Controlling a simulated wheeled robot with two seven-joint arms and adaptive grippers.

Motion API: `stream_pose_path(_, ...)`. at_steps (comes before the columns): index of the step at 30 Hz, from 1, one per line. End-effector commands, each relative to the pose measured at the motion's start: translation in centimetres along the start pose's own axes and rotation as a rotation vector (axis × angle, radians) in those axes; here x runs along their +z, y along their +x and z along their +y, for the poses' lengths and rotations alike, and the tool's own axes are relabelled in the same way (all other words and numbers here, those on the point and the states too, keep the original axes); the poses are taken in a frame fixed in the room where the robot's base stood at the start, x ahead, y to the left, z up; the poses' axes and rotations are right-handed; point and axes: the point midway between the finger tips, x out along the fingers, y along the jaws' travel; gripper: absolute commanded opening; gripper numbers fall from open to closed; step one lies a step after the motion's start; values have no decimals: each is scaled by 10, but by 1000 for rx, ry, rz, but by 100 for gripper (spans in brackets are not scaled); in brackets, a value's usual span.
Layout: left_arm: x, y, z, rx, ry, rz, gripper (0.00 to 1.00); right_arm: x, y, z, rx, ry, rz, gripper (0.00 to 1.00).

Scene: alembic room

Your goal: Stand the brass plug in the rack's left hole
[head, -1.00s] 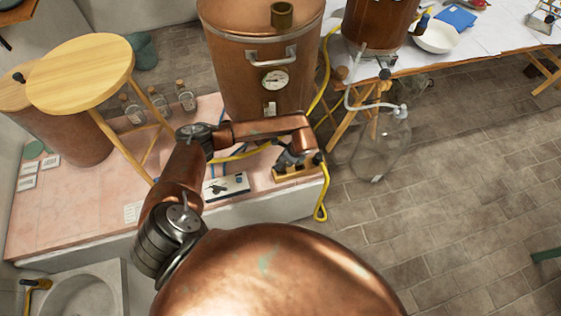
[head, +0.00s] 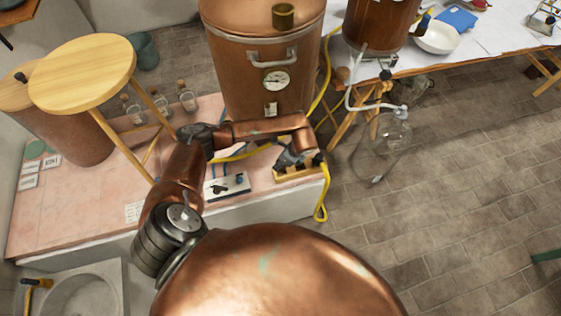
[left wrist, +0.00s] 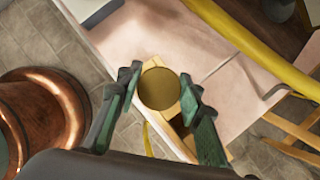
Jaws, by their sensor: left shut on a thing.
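My left gripper (head: 292,160) is at the wooden rack (head: 283,176), near the right end of the pink-topped platform. In the left wrist view its two green fingers (left wrist: 159,80) are shut on the round brass plug (left wrist: 160,88), seen end-on. Part of the rack (left wrist: 190,143) shows below the plug, with a dark opening beside it. The plug covers what lies under it, so I cannot tell whether its lower end is in a hole. In the head view the arm and gripper hide the plug and part of the rack. My right gripper is not in view.
A yellow hose (head: 322,200) hangs close to the rack's right side. A white control box (head: 227,187) lies left of the rack. A large copper vessel (head: 262,85) with a dial stands behind. A wooden stool (head: 82,73) stands left, and a glass bottle (head: 388,135) stands right.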

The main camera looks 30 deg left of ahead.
Motion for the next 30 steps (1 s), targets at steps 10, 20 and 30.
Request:
stream_pose_path(10,-2,4,0,0,0,0,6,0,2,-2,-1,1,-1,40)
stream_pose_path(20,-3,8,0,0,0,0,6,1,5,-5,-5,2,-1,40)
stream_pose_path(30,-5,11,0,0,0,0,6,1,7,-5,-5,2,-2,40)
